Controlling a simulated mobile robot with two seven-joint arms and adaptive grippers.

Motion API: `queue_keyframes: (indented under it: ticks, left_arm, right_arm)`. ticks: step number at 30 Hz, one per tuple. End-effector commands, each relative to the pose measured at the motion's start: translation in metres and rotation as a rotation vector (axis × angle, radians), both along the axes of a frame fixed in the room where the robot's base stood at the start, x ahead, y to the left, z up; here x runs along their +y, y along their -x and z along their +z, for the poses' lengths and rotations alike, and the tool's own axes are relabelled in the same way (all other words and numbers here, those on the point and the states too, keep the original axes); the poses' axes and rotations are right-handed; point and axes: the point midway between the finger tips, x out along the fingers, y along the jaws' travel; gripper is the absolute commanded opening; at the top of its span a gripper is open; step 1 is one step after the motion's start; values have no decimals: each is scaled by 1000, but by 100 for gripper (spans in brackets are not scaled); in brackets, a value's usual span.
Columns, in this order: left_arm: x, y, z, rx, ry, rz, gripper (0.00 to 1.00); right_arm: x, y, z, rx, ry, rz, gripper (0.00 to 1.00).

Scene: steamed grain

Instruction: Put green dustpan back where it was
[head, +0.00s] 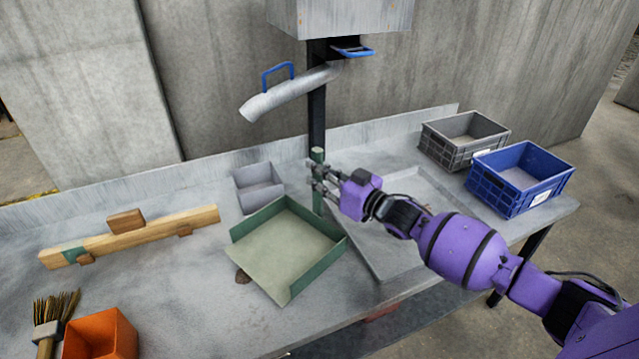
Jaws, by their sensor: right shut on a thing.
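The green dustpan (285,250) is at the middle of the grey table in the head view. Its open tray faces up, with raised green side walls. Its upright green handle (318,205) rises at the back right corner. My right gripper (318,178) is shut on the upper part of this handle, coming in from the right. I cannot tell whether the pan rests flat on the table or is slightly off it. My left gripper is not in view.
A small grey bin (258,188) stands just behind the dustpan. A shallow grey tray (385,262) lies under my right arm. Grey (462,150) and blue (510,192) crates stand at right. A wooden beam (130,240), brush (50,318) and orange box (88,343) are left. A metal spout (290,95) hangs above.

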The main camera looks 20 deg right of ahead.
Motion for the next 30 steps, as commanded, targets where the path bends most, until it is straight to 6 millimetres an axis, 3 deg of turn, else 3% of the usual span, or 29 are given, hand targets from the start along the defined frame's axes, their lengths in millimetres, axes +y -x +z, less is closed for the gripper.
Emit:
queue_keyframes:
  ticks: [6,18,19,22,30]
  left_arm:
    - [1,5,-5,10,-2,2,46]
    - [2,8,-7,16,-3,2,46]
    - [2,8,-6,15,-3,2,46]
    - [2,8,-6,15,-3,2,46]
    - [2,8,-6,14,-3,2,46]
  right_arm:
    - [0,-1,-30,0,-2,-1,0]
    - [0,-1,-35,-1,-3,0,0]
    - [0,-1,-35,0,-1,0,22]
    - [0,-1,-35,0,0,0,35]
    - [0,-1,-35,0,0,0,37]
